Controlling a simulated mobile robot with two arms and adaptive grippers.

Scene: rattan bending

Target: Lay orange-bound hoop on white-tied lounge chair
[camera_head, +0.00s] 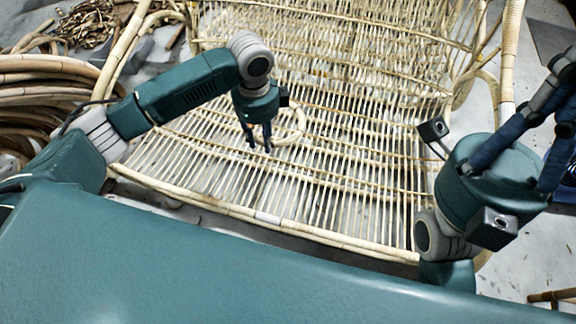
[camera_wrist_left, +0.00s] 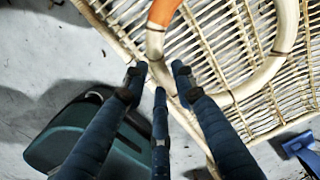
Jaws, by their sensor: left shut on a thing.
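The lounge chair (camera_head: 330,180) of pale rattan slats fills the middle of the head view. A pale band (camera_head: 266,217) shows on its front rail. My left gripper (camera_head: 260,146) points down over the slats, shut on the pale hoop (camera_head: 298,124). In the left wrist view the hoop (camera_wrist_left: 284,40) curves across the slats, with an orange binding (camera_wrist_left: 163,10) at the top edge. The left fingertips (camera_wrist_left: 160,78) close around the hoop just below that binding. Whether the hoop touches the slats is unclear. My right gripper (camera_head: 555,100) is at the right edge, away from the chair, its fingertips partly cut off.
Coiled rattan bundles (camera_head: 50,95) lie at the left, with a heap of scraps (camera_head: 92,22) behind. Grey floor shows around the chair. A rattan piece (camera_head: 552,296) lies at the lower right.

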